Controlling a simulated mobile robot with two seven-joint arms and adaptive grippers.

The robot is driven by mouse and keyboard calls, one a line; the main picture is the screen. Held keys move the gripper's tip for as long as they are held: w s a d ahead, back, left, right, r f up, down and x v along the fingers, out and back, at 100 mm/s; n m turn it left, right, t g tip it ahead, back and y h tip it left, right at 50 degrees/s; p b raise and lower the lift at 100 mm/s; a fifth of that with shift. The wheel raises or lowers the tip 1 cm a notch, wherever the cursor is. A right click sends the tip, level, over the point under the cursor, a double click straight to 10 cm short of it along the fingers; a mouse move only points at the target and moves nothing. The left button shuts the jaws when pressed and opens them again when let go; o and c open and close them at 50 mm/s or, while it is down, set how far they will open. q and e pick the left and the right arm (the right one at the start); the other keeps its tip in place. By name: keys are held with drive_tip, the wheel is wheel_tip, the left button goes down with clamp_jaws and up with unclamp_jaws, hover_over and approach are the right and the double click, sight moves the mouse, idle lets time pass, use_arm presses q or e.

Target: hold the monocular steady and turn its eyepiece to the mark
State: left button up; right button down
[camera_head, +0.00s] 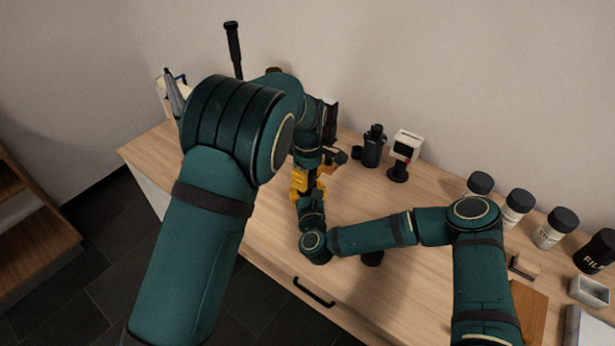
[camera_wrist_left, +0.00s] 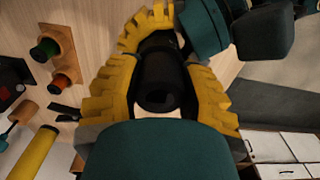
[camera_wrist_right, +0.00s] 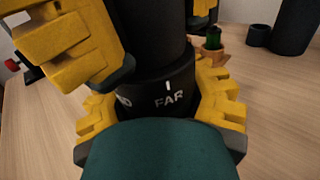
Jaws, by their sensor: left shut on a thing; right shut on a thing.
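The monocular is a black tube (camera_wrist_right: 150,35), upright in the right wrist view above a black eyepiece ring (camera_wrist_right: 150,92). The ring carries white lettering "FAR", part of another word to its left, and a short white tick just above "FAR". My right gripper (camera_wrist_right: 158,106) is shut around this ring. My left gripper (camera_wrist_left: 160,60) is shut around the black tube (camera_wrist_left: 160,80), whose round end shows in the left wrist view. In the head view, my arms mostly hide the monocular, with yellow fingers (camera_head: 300,183) showing.
A black bottle (camera_head: 374,148) and a white-faced device (camera_head: 405,148) stand at the back of the wooden table (camera_head: 400,205). Several dark-lidded jars (camera_head: 517,207) and a black FILM canister (camera_head: 598,250) stand at right. A wooden holder with green and red pieces (camera_wrist_left: 62,58) is nearby.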

use_arm(q)
drive_tip(key=shift+d+n, duration=0.1)
drive_tip(key=shift+n, duration=0.4)
drive_tip(key=o, duration=1.2)
drive_tip(key=shift+r, duration=0.1)
wheel_tip(320, 180, up, 12)
drive_tip(key=shift+f, duration=0.1)
